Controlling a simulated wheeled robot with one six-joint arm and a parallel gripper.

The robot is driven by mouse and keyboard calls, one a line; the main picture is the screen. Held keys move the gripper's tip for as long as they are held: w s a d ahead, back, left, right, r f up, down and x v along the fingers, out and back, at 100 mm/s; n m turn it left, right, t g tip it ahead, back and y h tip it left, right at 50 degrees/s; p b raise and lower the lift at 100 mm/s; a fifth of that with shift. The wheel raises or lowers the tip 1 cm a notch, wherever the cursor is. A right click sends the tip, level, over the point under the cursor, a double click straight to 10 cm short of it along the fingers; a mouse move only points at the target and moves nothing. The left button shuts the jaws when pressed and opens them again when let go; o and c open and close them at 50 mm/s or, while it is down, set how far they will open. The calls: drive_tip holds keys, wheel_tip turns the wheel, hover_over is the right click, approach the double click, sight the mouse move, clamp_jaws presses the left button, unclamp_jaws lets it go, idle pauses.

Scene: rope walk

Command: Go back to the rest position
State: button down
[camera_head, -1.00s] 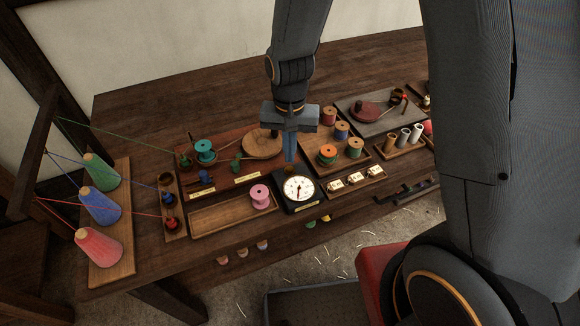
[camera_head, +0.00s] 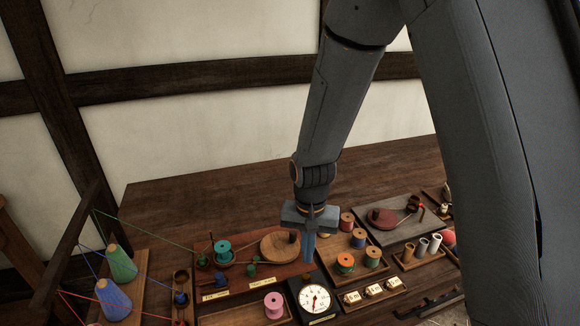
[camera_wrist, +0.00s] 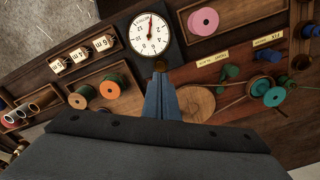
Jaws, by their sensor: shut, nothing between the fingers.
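My gripper (camera_head: 309,255) is above the workbench, just behind the dial counter (camera_head: 315,297). Its blue fingers are together with nothing between them, and they also show in the wrist view (camera_wrist: 160,88). The white dial face with its red needle (camera_wrist: 150,33) is ahead of the fingertips in the wrist view. A round wooden disc (camera_head: 281,246) lies left of the gripper in the head view. Whether the fingertips touch anything is hard to tell, but they look apart from the bench.
A tray of thread spools (camera_head: 346,262) stands right of the gripper. A pink spool (camera_head: 273,304) sits in a tray to the left. Thread cones (camera_head: 114,298) with taut threads stand far left. The back of the bench (camera_head: 200,205) is clear.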

drive_tip(key=s+d+r+n+b, duration=0.1)
drive_tip(key=s+d+r+b, duration=0.1)
drive_tip(key=d, duration=0.4)
drive_tip(key=s+d+r+n+t+b, duration=0.1)
drive_tip(key=s+d+r+b, duration=0.2)
drive_tip(key=s+d+b, duration=0.1)
drive_tip(key=s+d, duration=0.1)
drive_tip(key=d, duration=0.1)
drive_tip(key=shift+s+d+r+n, duration=0.15)
drive_tip(key=shift+s+d+n, duration=0.15)
drive_tip(key=shift+n, duration=0.1)
